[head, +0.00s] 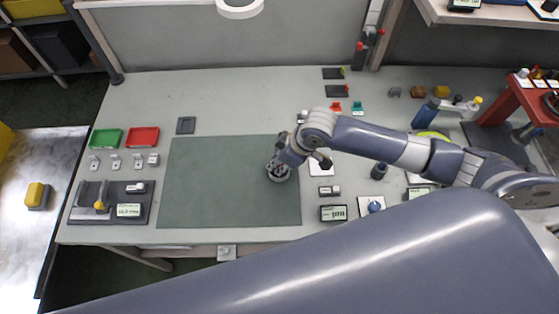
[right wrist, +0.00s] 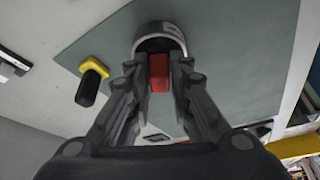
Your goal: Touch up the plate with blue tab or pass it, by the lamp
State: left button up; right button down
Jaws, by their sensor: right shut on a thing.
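My right gripper (head: 279,163) is low over the right part of the green mat (head: 215,185). In the right wrist view its fingers (right wrist: 158,85) are shut on a red block-like part (right wrist: 159,72). A grey round piece with a small label (right wrist: 160,38) sits right at the fingertips; I cannot tell whether it is joined to the red part. No plate with a blue tab can be made out. A dark plate (head: 186,125) lies beyond the mat's left corner. A white ring (head: 240,8), possibly a lamp, shows at the top. My left gripper is out of view.
A green tray (head: 105,139) and a red tray (head: 142,138) stand at the left. Several small items crowd the right side. The mat's left part is clear.

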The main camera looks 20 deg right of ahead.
jog(key=shift+f+p, duration=0.15)
jog(key=shift+p, duration=0.2)
dwell(1.4)
notch_tip(320, 180, up, 7)
jog(key=p, duration=0.8)
dwell(0.8)
